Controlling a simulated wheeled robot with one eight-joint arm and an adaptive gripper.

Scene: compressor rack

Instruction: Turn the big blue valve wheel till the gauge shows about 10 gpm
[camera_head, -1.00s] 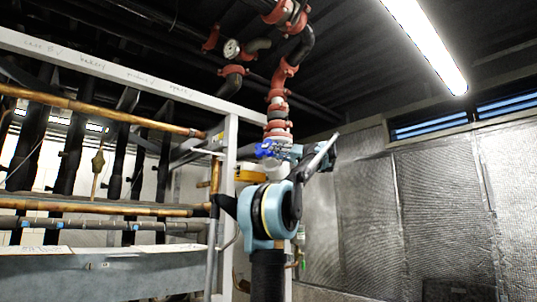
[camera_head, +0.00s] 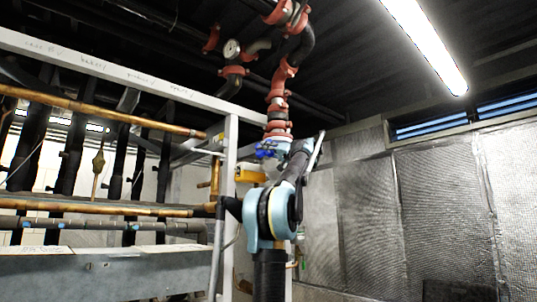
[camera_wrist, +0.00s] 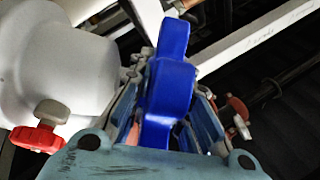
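The big blue valve wheel (camera_head: 268,151) is below the red pipe couplings, small and partly hidden by my arm in the head view. In the wrist view a thick blue part of the wheel (camera_wrist: 167,90) stands between my fingers. My gripper (camera_wrist: 168,80) has a finger on each side of it, and both tips appear to touch it. In the head view my gripper (camera_head: 282,149) is at the wheel. A round white-faced gauge (camera_head: 232,49) sits on the pipework above and left; its reading is too small to make out.
Red-coupled pipe (camera_head: 279,101) runs up to the ceiling. A yellow part (camera_head: 250,174) is just below the wheel. A pale frame post (camera_head: 229,185) and copper pipes (camera_head: 100,113) stand left. In the wrist view a red-handled valve (camera_wrist: 40,132) is close left. The right side is open.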

